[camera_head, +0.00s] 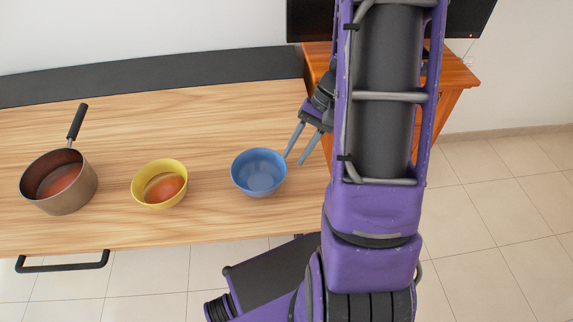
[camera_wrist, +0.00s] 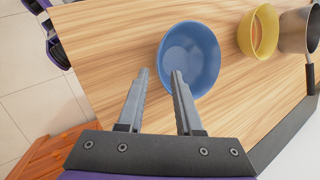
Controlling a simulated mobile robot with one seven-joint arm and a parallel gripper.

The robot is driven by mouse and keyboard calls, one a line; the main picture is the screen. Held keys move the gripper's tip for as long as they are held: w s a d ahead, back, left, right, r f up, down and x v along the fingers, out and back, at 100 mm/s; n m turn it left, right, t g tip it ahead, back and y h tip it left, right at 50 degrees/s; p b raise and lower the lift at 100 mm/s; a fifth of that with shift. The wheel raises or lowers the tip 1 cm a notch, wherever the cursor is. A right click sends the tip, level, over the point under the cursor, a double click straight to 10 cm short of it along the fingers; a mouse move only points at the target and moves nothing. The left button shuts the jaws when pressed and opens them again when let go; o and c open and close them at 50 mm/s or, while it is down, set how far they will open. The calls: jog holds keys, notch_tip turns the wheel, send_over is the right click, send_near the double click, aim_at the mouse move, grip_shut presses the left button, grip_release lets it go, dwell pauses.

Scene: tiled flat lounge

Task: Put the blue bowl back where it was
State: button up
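The blue bowl (camera_head: 259,172) stands upright and looks empty near the right end of the wooden table, right of the yellow bowl. It also shows in the wrist view (camera_wrist: 192,58). My gripper (camera_head: 294,160) is open at the bowl's right rim in the head view, with nothing held. In the wrist view my gripper (camera_wrist: 161,75) has its two fingers apart; the right fingertip overlaps the bowl's near wall and the left one is outside it. I cannot tell whether either finger touches the bowl.
A yellow bowl (camera_head: 146,193) holding a round orange-red thing stands mid-table. A pot (camera_head: 75,200) with a dark handle and something reddish inside stands at the left. The wooden table (camera_head: 215,225) is bare between them. A wooden cabinet (camera_head: 455,75) with a dark screen is behind my arm.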

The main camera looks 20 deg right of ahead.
jog(key=v, duration=0.4)
jog(key=shift+r, duration=0.1)
jog(key=shift+d, duration=0.1)
dwell(0.3)
